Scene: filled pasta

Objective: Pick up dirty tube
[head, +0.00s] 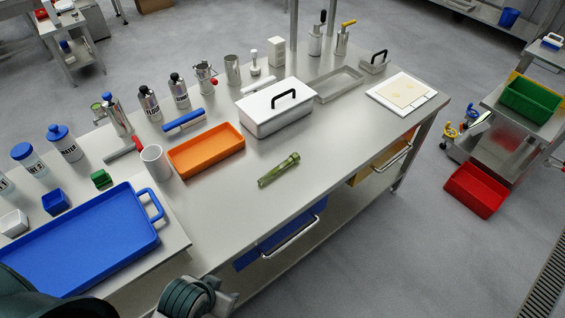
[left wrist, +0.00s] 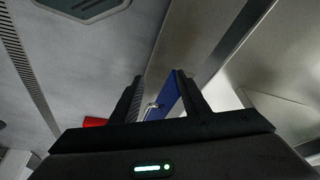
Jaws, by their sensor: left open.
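A murky green tube (head: 279,170) lies on its side on the bare steel worktop (head: 330,150), near the front edge, to the right of the orange tray. I take it to be the dirty tube. My left arm shows at the bottom of the head view, below the worktop's front edge and apart from the tube. In the left wrist view my left gripper (left wrist: 158,75) has its two fingers spread, with nothing between them. The tube does not show in that view. My right gripper is not seen.
An orange tray (head: 206,150) and a white lidded box (head: 277,108) stand behind the tube. A blue tray (head: 82,241) is at the left, a white board (head: 401,92) at the right. A blue drawer (head: 282,236) with a handle is under the worktop. The worktop around the tube is clear.

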